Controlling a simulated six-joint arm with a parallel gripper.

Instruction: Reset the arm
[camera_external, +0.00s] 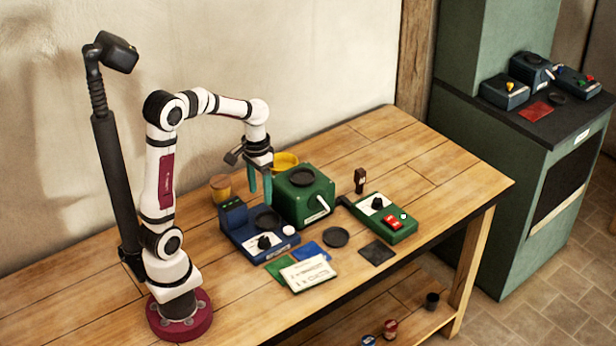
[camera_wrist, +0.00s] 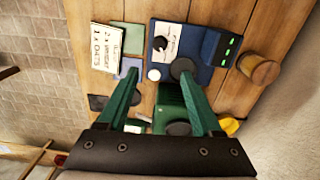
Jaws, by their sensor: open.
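My gripper (camera_external: 260,186) hangs down from the raised, bent arm, above the table between the blue device and the green box. Its two green fingers are apart with nothing between them. In the wrist view the fingers of my gripper (camera_wrist: 165,98) spread to either side, with the green box (camera_wrist: 170,97) seen below between them. The blue device (camera_wrist: 186,43) lies beyond the fingertips, with a dial and green lights.
On the wooden table (camera_external: 455,182) stand the green box (camera_external: 305,200), blue device (camera_external: 250,238), green device with a red switch (camera_external: 392,222), yellow bowl (camera_external: 285,160), wooden jar (camera_external: 220,186), dark stamp (camera_external: 360,180), and written card (camera_external: 308,274). The table's right end is clear.

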